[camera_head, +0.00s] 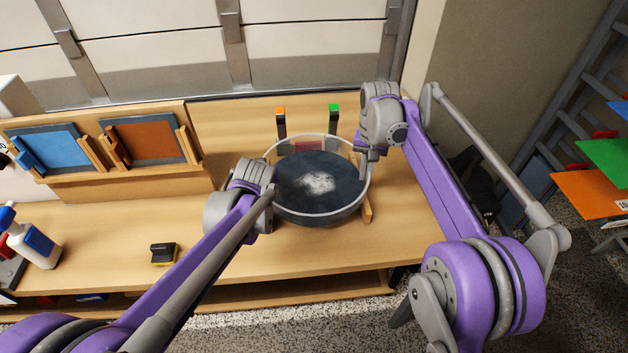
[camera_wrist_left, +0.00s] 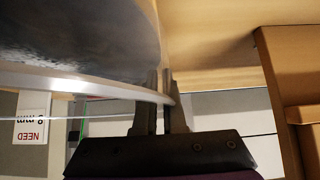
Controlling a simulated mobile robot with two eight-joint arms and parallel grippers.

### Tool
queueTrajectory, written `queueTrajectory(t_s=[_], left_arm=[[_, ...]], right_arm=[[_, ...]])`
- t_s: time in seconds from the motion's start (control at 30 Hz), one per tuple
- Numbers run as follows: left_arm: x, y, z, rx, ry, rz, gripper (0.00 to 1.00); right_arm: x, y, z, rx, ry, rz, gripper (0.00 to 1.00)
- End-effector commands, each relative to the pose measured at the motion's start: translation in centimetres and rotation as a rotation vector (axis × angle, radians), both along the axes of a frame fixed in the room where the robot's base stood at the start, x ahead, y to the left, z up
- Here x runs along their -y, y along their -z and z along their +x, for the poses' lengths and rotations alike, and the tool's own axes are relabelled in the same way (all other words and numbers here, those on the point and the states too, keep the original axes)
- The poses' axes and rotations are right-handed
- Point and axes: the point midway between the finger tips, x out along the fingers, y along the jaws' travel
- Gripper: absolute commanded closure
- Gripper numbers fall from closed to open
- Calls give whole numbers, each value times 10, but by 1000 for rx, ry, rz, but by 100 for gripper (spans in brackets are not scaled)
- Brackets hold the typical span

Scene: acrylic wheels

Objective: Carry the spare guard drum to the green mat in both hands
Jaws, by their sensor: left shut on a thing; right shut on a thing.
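The drum (camera_head: 320,187) is a wide round shell with a clear, pale rim and a dark inside with a whitish patch. It is over the wooden bench, between my two grippers. My left gripper (camera_head: 270,186) is shut on its left rim; in the left wrist view the fingers (camera_wrist_left: 160,108) pinch the pale rim of the drum (camera_wrist_left: 85,40). My right gripper (camera_head: 367,158) is shut on its right rim, with the fingertips partly hidden. I cannot tell whether the drum touches its support. I cannot make out a green mat lying on the bench.
Two posts, one orange-topped (camera_head: 281,122) and one green-topped (camera_head: 333,120), stand behind the drum. A wooden block (camera_head: 367,211) shows at its right. A yellow-black block (camera_head: 163,254) and spray bottle (camera_head: 32,240) are at left. Coloured sheets, one green (camera_head: 606,156), are at far right.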

Motion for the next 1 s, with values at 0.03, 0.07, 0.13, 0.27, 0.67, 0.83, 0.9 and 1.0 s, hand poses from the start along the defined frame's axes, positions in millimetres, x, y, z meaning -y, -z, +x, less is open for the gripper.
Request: queueTrajectory(t_s=[0.03, 0.07, 0.13, 0.27, 0.67, 0.83, 0.9, 1.0], left_arm=[[-2, 0, 0, 0, -3, 1, 100], [-2, 0, 0, 0, -3, 1, 100], [-2, 0, 0, 1, -2, 2, 100], [-2, -3, 1, 2, -3, 2, 100], [-2, -61, 19, 40, -3, 2, 100], [-2, -91, 30, 64, -4, 2, 100], [-2, -97, 33, 71, -3, 2, 100], [-2, -100, 35, 75, -3, 3, 100]], right_arm=[[2, 0, 0, -1, 1, -3, 100], [2, 0, 0, -2, 1, -3, 100], [2, -1, 0, -2, 1, -3, 100], [2, -3, 0, 0, 2, -3, 100], [2, -61, 18, 37, 2, -3, 100], [2, -91, 29, 62, 2, -4, 100], [2, -97, 31, 68, 2, -3, 100], [2, -99, 32, 71, 2, -3, 100]])
